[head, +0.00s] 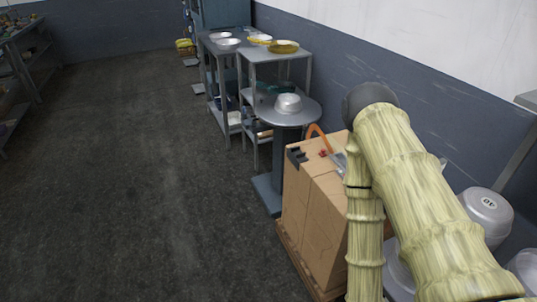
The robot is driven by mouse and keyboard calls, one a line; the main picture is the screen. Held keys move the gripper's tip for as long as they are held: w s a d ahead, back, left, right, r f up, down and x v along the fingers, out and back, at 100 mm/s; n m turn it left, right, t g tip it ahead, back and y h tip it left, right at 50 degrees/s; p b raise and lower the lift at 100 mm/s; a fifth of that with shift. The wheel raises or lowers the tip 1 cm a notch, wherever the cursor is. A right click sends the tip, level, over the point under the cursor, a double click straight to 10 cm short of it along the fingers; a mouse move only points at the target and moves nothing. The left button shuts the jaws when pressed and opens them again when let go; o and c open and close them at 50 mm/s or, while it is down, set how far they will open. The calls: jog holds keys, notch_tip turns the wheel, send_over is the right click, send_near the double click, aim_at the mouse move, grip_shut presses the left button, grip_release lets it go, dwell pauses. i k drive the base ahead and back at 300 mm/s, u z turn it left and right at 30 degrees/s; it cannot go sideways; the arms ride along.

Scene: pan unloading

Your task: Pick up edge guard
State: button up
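A small black piece (297,156) sits at the near left top edge of a stack of cardboard boxes (315,205). It looks like the edge guard, but it is too small to be sure. My arm, with a bamboo-like surface, rises from the lower right and covers the right part of the boxes. My gripper cannot be made out; it is out of view or hidden by the arm.
An orange curved handle (319,132) and a small red item (323,153) are on the boxes. A round grey pedestal table (310,112) holding a metal bowl (288,103) stands behind. Metal pots (486,211) are at right. The floor (140,190) at left is clear.

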aim_at(294, 156)
jog(key=i, duration=0.95)
